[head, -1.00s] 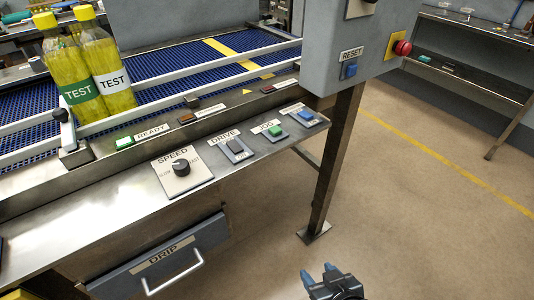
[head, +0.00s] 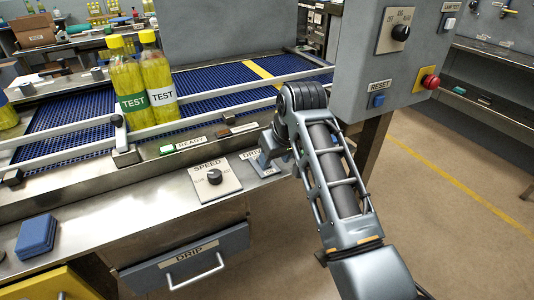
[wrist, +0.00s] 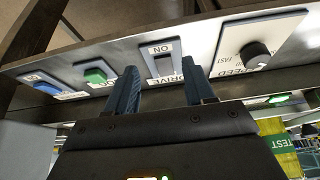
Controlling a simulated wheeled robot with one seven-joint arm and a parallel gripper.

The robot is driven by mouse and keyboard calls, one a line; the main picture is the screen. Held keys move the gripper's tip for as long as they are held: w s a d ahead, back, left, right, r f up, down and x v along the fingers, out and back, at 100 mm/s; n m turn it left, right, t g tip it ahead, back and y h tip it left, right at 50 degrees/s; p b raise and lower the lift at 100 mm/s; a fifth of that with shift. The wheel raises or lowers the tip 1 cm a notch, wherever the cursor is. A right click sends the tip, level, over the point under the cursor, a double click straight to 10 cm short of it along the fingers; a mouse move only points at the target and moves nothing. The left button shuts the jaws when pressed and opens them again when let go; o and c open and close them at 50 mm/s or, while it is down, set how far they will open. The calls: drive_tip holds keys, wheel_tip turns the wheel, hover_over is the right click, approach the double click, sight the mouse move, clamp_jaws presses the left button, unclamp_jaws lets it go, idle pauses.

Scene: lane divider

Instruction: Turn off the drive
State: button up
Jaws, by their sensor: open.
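My gripper (wrist: 160,80) is open and empty, with a finger to each side of the switch. I cannot tell whether the fingers touch the panel, or which way the rocker is tipped. In the head view the drive label (head: 252,157) is partly visible, and my arm hides most of the switch.
The speed knob (head: 214,177) is left of the drive switch in the head view. A green button (wrist: 95,75) and a blue button (wrist: 40,78) sit close by in the wrist view. Two TEST bottles (head: 141,85) stand on the conveyor. The DRIP drawer (head: 185,262) is below the ledge.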

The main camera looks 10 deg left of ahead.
drive_tip(key=shift+w+a+f+p, duration=0.2)
drive_tip(key=shift+w+a+f, duration=0.5)
drive_tip(key=shift+w+f, duration=0.3)
drive_tip(key=shift+w+a+f+p, duration=0.15)
drive_tip(key=shift+w+a+f, duration=0.55)
drive_tip(key=shift+w+f, duration=0.25)
drive_tip(key=shift+r, duration=0.15)
drive_tip(key=shift+c, duration=0.4)
